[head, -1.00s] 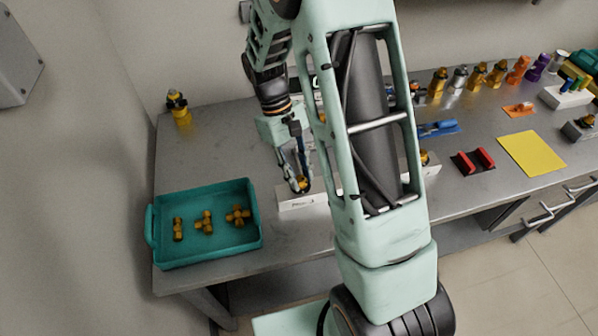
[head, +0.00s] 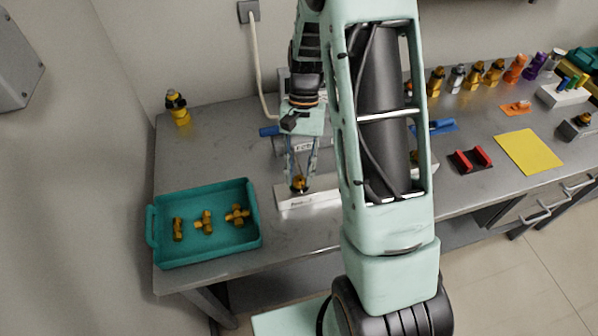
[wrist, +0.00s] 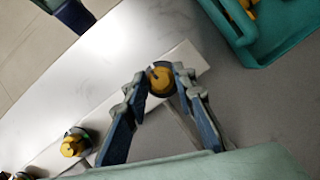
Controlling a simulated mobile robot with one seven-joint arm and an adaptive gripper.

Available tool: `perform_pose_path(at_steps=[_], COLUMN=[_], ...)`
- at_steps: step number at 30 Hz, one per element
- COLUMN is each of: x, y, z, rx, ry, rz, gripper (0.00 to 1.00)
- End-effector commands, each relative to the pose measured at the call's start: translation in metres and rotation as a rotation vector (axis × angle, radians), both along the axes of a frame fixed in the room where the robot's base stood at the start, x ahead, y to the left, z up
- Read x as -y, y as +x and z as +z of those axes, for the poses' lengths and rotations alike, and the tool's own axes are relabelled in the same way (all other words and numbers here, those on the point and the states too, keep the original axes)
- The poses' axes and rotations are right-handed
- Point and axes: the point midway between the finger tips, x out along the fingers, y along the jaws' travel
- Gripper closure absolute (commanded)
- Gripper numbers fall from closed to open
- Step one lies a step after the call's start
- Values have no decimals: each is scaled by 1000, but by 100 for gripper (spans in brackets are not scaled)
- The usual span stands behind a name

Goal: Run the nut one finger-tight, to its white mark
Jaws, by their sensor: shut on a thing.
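The nut (wrist: 161,80), yellow-brown with a dark ring around it, sits on a long white block (wrist: 190,62) in the wrist view. My gripper (wrist: 163,76) has its two fingers on either side of the nut and is shut on it. In the head view the nut (head: 298,184) shows at my fingertips (head: 299,180) above the labelled white block (head: 312,199). I cannot make out a white mark on the nut.
A teal tray (head: 207,255) with several brass fittings stands at the left of the grey table. Red blocks (head: 472,161), a yellow sheet (head: 531,153) and a row of coloured fittings (head: 476,72) are to the right. A yellow-and-black bottle (head: 177,108) stands back left.

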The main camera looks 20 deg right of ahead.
Motion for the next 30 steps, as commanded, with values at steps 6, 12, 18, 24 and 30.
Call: perform_pose_path(at_steps=[6, 12, 18, 24, 30], x=[0, 0, 0, 0, 0], y=[1, 1, 1, 0, 0], z=[2, 2, 1, 1, 1], rx=[4, 2, 2, 2, 1], ry=[1, 2, 2, 2, 1], rz=[-90, -124, -131, -130, -129], gripper=[100, 100, 100, 100, 59])
